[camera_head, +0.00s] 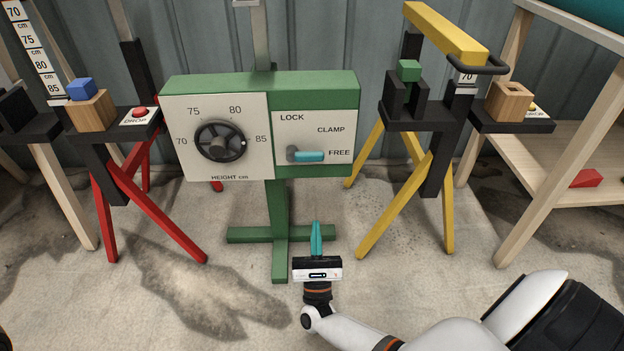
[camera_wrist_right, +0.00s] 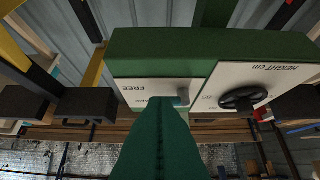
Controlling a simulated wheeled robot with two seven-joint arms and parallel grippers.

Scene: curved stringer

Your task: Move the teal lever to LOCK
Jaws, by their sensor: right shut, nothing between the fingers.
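The teal lever (camera_head: 308,156) is on the right-hand white plate of a green control box (camera_head: 262,84). It lies level from its grey pivot and points right at the FREE label. LOCK is printed at the upper left of that plate, CLAMP at the right between them. My right gripper (camera_head: 316,226) is shut and empty, its teal fingers pointing up, below the lever in the head view. In the right wrist view its fingers (camera_wrist_right: 162,102) cover part of the plate; the grey pivot (camera_wrist_right: 182,99) shows beside them and the lever is mostly hidden. My left gripper is not in view.
A black handwheel (camera_head: 220,142) with a height scale is left of the lever. The box stands on a green post and foot (camera_head: 280,240). A red trestle (camera_head: 160,215) stands left, a yellow trestle (camera_head: 383,205) right. The floor before the box is clear.

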